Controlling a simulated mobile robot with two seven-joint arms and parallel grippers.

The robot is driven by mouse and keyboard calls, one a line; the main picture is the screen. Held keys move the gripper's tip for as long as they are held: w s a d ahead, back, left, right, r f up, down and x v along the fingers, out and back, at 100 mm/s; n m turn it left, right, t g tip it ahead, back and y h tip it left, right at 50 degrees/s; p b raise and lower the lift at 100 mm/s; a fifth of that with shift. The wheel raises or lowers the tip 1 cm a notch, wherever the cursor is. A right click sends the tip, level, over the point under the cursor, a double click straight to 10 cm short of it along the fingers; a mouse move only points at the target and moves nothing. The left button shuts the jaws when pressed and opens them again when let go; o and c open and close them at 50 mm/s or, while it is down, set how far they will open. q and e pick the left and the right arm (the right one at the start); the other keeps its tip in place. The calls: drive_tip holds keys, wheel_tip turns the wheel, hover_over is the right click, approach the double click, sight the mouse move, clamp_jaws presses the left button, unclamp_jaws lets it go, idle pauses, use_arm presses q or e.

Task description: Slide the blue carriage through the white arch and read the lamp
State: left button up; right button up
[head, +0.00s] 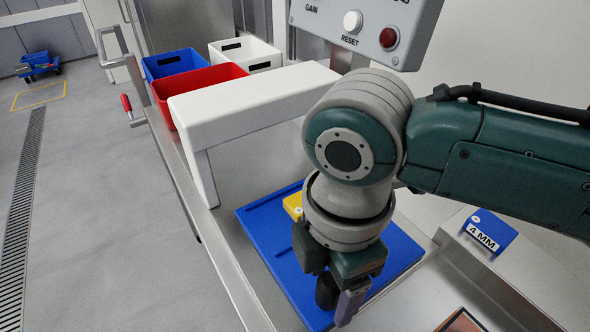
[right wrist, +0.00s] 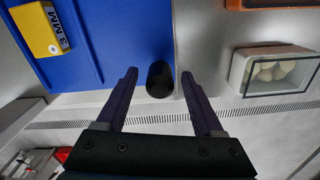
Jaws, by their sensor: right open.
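The blue carriage (head: 265,230), a flat tray with a yellow block (head: 293,206) on it, lies on the bench in front of the white arch (head: 255,100). The block reads "3 MM" in the wrist view (right wrist: 38,28). A black knob (right wrist: 160,80) stands at the carriage's edge. My right gripper (right wrist: 159,73) is open, its two purple fingers on either side of the knob with gaps showing. In the head view the right gripper (head: 338,298) hides part of the carriage. A dark red round lamp or button (head: 389,38) is on the grey panel; I cannot tell if it is lit. My left gripper is out of view.
Blue (head: 172,63), red (head: 200,90) and white (head: 245,55) bins stand behind the arch. A white button (head: 352,21) marked RESET is on the panel. A blue "4 MM" block (head: 489,231) sits at right. A clear-fronted box (right wrist: 275,72) holds several pale balls.

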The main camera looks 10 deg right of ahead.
clamp_jaws()
idle(0.4)
idle(0.9)
